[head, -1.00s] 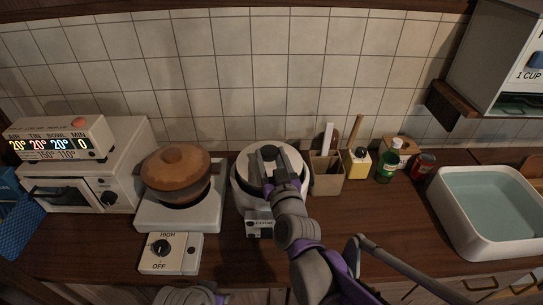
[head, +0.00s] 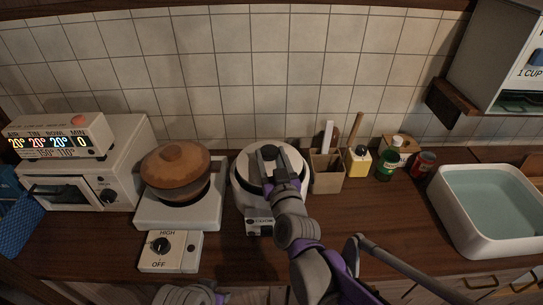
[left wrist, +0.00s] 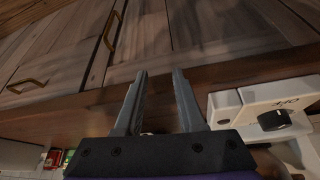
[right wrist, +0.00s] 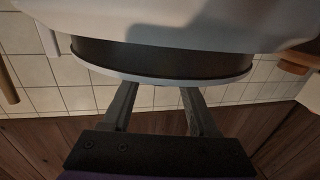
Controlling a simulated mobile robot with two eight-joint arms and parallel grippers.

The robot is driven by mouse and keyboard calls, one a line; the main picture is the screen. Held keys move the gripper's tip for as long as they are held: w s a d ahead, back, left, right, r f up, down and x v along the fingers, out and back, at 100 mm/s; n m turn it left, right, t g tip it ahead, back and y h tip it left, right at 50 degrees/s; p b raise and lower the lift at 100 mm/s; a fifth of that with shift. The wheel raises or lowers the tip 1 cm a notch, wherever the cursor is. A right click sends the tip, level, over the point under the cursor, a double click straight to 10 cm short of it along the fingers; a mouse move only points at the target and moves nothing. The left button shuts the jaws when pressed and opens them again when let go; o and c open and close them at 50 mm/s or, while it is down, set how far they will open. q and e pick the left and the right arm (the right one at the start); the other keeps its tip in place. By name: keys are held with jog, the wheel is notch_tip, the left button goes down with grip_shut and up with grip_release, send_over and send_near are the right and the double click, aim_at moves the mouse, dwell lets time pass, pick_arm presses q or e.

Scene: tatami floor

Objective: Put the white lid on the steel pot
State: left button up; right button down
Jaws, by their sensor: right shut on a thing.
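The round white lid (head: 252,178) is in the middle of the counter, above the white cooker base (head: 259,222). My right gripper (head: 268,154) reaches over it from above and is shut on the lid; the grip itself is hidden. In the right wrist view a thin pale rim (right wrist: 160,79) and a dark band (right wrist: 160,60) lie against the white body. I cannot tell whether that band is the steel pot's wall or a gap; the pot is not clearly visible. My left gripper (left wrist: 158,75) is open and empty, low in front of the counter.
A brown lidded pot (head: 176,170) stands on a white hotplate (head: 150,212) left of the cooker. A utensil holder (head: 327,172), a yellow container (head: 358,163) and a green bottle (head: 386,165) stand right. A white water basin (head: 470,230) is far right.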

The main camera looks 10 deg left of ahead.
jog(key=shift+c, duration=0.4)
grip_release()
jog(key=v, duration=1.1)
jog(key=shift+p, duration=0.35)
jog(key=s+d+f+m+g+h+p, duration=0.2)
jog(key=s+d+f+g+h+p, duration=0.1)
jog(key=s+d, duration=0.5)
jog(key=s+d+f+m+g+h+p, duration=0.2)
jog(key=s+d+f+g+h+p, duration=0.2)
jog(key=d, duration=1.1)
jog(key=s+f+g+p, duration=0.1)
jog(key=s+f+g, duration=0.2)
jog(key=s+g, duration=0.1)
jog(key=shift+s+m, duration=0.3)
jog(key=shift+s, duration=0.05)
